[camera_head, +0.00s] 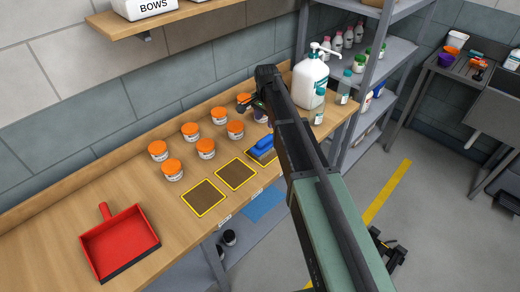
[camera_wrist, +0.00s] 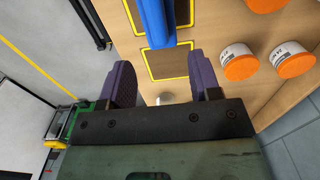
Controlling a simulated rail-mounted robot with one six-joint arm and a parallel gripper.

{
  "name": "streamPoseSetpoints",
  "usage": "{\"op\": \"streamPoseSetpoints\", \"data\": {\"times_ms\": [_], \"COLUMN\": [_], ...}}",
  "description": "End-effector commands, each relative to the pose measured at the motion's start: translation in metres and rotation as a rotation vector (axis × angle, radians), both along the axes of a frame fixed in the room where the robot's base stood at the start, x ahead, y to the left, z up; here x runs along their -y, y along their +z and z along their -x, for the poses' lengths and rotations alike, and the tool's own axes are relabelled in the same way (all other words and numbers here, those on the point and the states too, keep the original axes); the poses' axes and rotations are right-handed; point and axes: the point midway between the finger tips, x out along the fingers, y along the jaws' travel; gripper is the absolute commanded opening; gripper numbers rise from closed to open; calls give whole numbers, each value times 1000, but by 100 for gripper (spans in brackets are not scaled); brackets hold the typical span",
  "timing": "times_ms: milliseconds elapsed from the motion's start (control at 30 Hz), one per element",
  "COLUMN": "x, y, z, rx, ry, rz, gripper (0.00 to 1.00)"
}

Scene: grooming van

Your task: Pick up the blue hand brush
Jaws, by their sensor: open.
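The blue hand brush (camera_head: 262,147) lies on the wooden bench, over a yellow-edged brown square, just left of my arm in the head view. In the wrist view the blue brush (camera_wrist: 155,22) shows at the top centre, partly cut off by the frame edge. My gripper (camera_wrist: 163,75) is open and empty, its two purple fingers spread apart. The brush is beyond the fingertips, roughly in line with the gap and not between them. In the head view my gripper (camera_head: 259,112) is mostly hidden by my arm, behind the brush.
Several orange-lidded jars (camera_head: 205,148) stand left of the brush. Two empty brown squares (camera_head: 204,198) and a red dustpan (camera_head: 120,243) lie nearer. A white pump bottle (camera_head: 309,82) stands behind my arm. A metal shelf rack (camera_head: 386,50) is at the right.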

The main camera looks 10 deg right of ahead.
Motion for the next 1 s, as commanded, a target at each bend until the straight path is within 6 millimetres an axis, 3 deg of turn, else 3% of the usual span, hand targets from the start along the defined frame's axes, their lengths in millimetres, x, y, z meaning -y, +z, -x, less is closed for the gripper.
{"op": "streamPoseSetpoints", "data": {"times_ms": [33, 133, 367, 633, 900, 1000], "x": [0, 0, 0, -3, -2, -2], "y": [-20, -42, -48, -98, -97, -97], "z": [0, 1, 1, 6, 6, 6], "rx": [0, 0, 0, 0, 0, 0], "ry": [0, 1, 2, 3, 3, 3], "rz": [0, 0, 0, 0, 0, 0], "gripper": [57, 57, 57, 57, 57, 44]}}
